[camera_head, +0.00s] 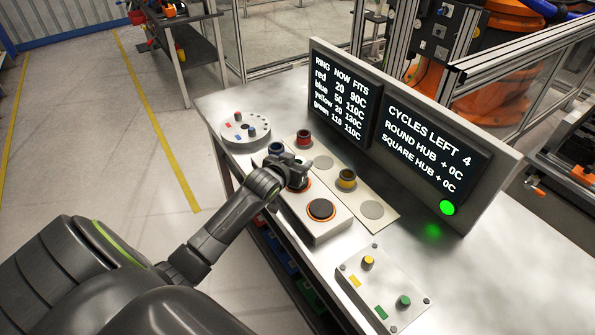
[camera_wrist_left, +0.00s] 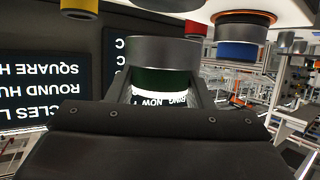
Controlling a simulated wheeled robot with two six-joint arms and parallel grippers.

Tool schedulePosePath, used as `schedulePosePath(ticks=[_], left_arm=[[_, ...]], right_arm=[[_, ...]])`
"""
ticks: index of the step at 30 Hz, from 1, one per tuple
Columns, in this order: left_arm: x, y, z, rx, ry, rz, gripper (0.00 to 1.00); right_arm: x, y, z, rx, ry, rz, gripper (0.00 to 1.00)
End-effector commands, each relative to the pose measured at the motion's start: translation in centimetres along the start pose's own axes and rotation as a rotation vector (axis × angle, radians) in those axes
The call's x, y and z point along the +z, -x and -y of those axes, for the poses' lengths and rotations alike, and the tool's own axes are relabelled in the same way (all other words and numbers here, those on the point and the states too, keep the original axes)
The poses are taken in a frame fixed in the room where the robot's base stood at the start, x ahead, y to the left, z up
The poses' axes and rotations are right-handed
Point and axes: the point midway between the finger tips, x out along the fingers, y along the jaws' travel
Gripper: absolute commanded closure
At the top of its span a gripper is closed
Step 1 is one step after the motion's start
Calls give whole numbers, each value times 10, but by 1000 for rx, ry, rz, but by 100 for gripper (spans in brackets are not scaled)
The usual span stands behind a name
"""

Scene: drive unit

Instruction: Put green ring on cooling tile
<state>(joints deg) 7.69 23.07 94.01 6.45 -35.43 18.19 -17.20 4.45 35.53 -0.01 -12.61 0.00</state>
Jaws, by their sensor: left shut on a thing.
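My left gripper (camera_head: 299,178) is over the middle part of the white heater box (camera_head: 318,232), above an orange-rimmed heater spot. In the wrist view, which is upside down, the left gripper (camera_wrist_left: 166,90) is shut on the dark green ring (camera_wrist_left: 160,80), with a grey cylindrical part (camera_wrist_left: 165,50) on its underside. The head view hides most of the ring; I cannot tell whether it touches the heater. The beige cooling strip beside the heater has bare grey cooling tiles (camera_head: 372,210) and (camera_head: 323,162). My right gripper is not in view.
A red ring (camera_head: 304,138) and a yellow ring (camera_head: 346,178) stand on the strip. A blue ring (camera_head: 276,148) stands at the far heater spot. The near heater spot (camera_head: 321,208) is empty. A display panel (camera_head: 420,140) rises behind. A peg box (camera_head: 384,284) sits nearer.

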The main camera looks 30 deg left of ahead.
Motion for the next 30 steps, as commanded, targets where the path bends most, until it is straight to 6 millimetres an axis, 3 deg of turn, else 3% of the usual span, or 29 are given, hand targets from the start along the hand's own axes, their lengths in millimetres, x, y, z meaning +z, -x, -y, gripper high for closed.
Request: schedulePosePath(ticks=[3, 9, 17, 23, 30], left_arm=[[-25, 9, 0, 2, -4, -11, 90], [-52, 20, 0, 2, -3, -10, 90], [-63, 25, -6, 5, -3, -9, 90], [-87, 42, -50, 31, -23, -18, 90], [-132, 98, -122, 66, -55, -28, 90]], right_arm=[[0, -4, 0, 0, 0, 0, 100], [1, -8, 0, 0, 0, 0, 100], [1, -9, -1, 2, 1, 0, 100], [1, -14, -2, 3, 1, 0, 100], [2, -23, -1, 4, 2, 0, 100]])
